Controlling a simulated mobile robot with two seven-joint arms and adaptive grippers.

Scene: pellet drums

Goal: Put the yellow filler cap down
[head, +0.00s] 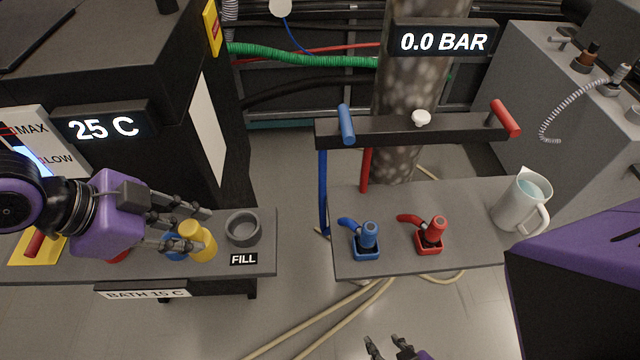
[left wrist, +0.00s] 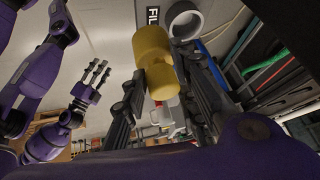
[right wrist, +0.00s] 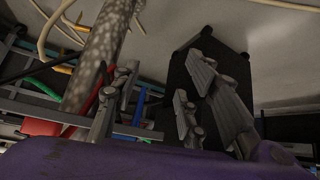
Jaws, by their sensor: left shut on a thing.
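The yellow filler cap (head: 201,243) is between the fingers of my left gripper (head: 200,229), over the left shelf. In the left wrist view the cap (left wrist: 153,55) shows as a stepped yellow cylinder gripped between both fingers. A grey round filler neck (head: 243,229) with an open top stands just right of the cap, behind the FILL label (head: 243,260). The gap between cap and shelf cannot be judged. My right gripper (head: 388,344) is at the bottom edge of the head view, its fingers apart and empty, away from the shelves.
A blue item (head: 174,246) is partly hidden behind my left fingers. The right shelf (head: 455,253) carries blue (head: 367,240) and red (head: 431,236) valve handles and a jug (head: 522,203). A gap separates the shelves. Hoses lie on the floor.

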